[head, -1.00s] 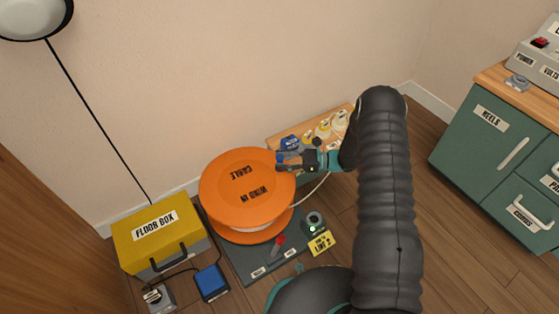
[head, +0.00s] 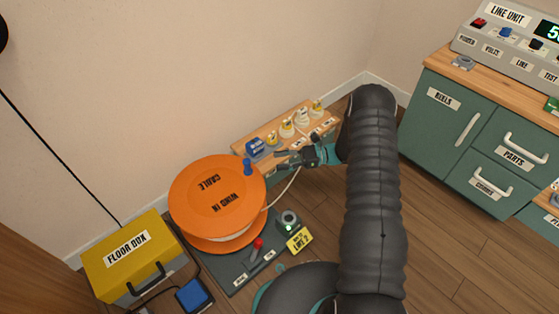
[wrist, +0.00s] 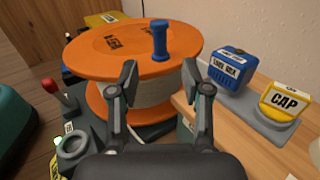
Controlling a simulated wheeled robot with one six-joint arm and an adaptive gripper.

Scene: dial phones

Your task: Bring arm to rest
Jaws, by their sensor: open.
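My gripper (head: 283,159) is open and empty beside the right edge of the orange cable reel (head: 190,205) in the head view. In the wrist view its two fingers (wrist: 159,82) stand apart in front of the reel (wrist: 90,50). The reel's blue crank knob (head: 247,167) stands upright on its top disc, just left of my fingers. In the wrist view the knob (wrist: 160,40) shows beyond the gap between the fingertips, and nothing is held. My dark ribbed arm reaches in from the lower right.
A wooden shelf (head: 240,137) with a blue box (head: 256,148) and several yellow-labelled caps stands behind my gripper. A red-knobbed lever (head: 257,245) and grey ring socket (head: 289,219) are in front. The yellow floor box (head: 125,255) is left; green cabinets (head: 450,125) are right.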

